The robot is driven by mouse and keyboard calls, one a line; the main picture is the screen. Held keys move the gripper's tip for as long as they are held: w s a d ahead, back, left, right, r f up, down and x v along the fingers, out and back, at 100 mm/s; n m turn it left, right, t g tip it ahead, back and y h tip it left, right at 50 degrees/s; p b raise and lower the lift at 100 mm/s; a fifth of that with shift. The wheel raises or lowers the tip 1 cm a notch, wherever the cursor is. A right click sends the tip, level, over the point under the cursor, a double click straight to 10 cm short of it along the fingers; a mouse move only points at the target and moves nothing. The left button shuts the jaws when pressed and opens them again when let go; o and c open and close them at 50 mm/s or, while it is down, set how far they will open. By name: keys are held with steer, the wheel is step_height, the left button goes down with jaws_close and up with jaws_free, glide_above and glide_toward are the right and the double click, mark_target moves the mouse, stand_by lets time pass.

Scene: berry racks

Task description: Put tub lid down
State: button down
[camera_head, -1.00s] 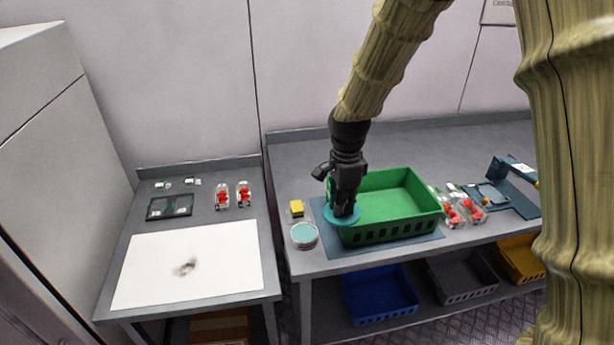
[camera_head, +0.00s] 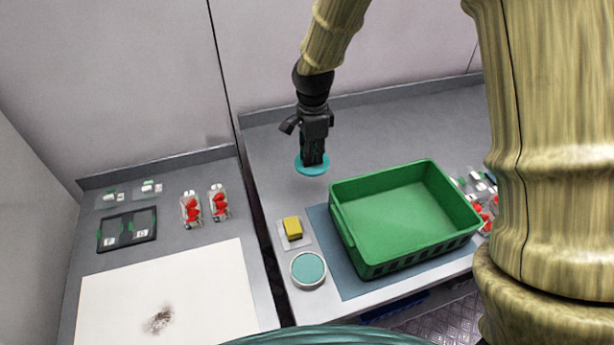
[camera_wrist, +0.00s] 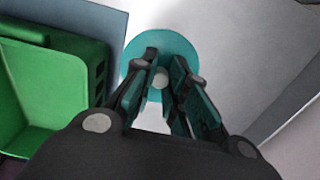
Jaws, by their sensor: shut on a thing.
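The tub lid (camera_head: 301,168) is a flat teal disc in the head view, at the back left of the right-hand table. My gripper (camera_head: 312,160) points down over it and is shut on the lid's small grey knob. In the wrist view, the lid (camera_wrist: 184,45) lies beyond my fingertips (camera_wrist: 160,80), with the knob between them. I cannot tell whether the lid touches the tabletop. A round tub (camera_head: 308,270) with teal contents stands near the table's front left.
A green crate (camera_head: 345,228) stands on a blue mat (camera_head: 347,280). A yellow sponge (camera_head: 292,227) lies on a small tray behind the tub. Red berry punnets (camera_head: 219,203) stand on the left table. The grey tabletop (camera_head: 400,130) behind the crate is clear.

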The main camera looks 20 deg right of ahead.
steer(key=shift+s+a+f, duration=0.1)
steer(key=shift+a+f, duration=0.05)
steer(key=shift+f, duration=0.2)
steer(key=p, duration=0.2)
glide_above(311, 189)
steer(key=f, duration=0.4)
steer(key=shift+w+f, duration=0.2)
steer(key=shift+f, duration=0.1)
steer(key=shift+s+f, duration=0.2)
steer(key=shift+s, duration=0.1)
steer(key=shift+f+p, duration=0.45)
steer(key=shift+f, duration=1.35)
steer(key=shift+w+f, duration=0.1)
steer(key=shift+f, duration=0.05)
steer(key=c, duration=1.4)
jaws_free()
steer(key=shift+c, duration=0.2)
steer(key=shift+r, duration=0.2)
steer(key=shift+r+b, duration=1.9)
steer(key=shift+r, duration=4.05)
